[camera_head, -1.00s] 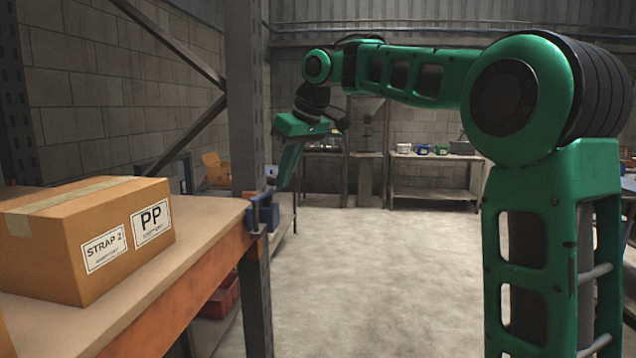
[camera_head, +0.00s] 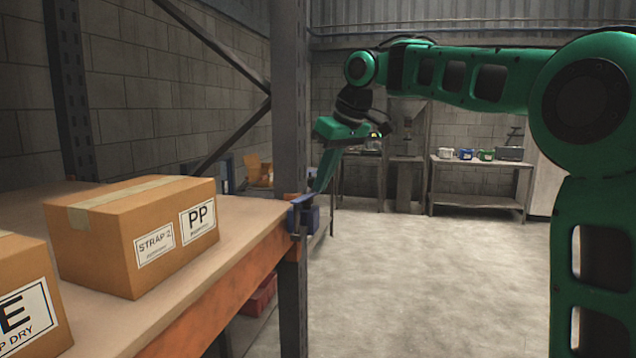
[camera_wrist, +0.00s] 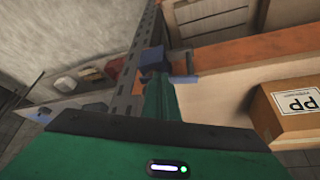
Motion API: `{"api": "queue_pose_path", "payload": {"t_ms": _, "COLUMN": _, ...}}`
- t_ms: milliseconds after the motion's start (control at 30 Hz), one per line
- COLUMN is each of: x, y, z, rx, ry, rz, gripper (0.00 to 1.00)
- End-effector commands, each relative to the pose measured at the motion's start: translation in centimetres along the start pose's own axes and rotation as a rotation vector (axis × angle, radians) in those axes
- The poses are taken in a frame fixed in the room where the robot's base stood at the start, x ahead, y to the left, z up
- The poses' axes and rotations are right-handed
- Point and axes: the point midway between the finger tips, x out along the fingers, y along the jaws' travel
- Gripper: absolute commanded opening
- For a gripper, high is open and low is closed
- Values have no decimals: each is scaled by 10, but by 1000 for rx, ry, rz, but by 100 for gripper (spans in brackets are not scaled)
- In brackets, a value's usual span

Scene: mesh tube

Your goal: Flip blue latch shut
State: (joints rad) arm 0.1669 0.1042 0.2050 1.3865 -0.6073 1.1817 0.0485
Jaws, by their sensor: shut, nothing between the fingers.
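The blue latch (camera_head: 305,217) is fixed at the far corner of the shelf, against the dark steel upright. It has a blue block and a thin blue bar on top that sticks out. In the wrist view the latch's blue block (camera_wrist: 154,58) shows just past the fingertips. My gripper (camera_head: 317,188) reaches down from above, its fingers shut and empty, with the tips right at the top of the latch. In the wrist view my gripper (camera_wrist: 156,80) partly covers the latch. I cannot tell whether the tips touch it or how far the bar is turned.
The steel upright (camera_head: 291,110) stands right beside the latch. A carton marked PP (camera_head: 140,240) sits on the wooden shelf (camera_head: 235,262), with another carton (camera_head: 25,300) nearer. The floor (camera_head: 420,270) right of the shelf is clear. A bench (camera_head: 480,168) stands at the back.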

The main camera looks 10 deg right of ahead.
Motion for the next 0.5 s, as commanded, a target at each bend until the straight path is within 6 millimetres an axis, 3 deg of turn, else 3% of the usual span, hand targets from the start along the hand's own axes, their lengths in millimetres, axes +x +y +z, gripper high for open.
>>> {"api": "queue_pose_path", "payload": {"t_ms": 233, "x": 0, "y": 0, "z": 4, "rx": -1, "ry": -1, "rz": 0, "gripper": 0}}
{"api": "queue_pose_path", "payload": {"t_ms": 500, "x": -5, "y": 4, "z": 29, "rx": -5, "ry": -1, "rz": -3, "gripper": 0}}
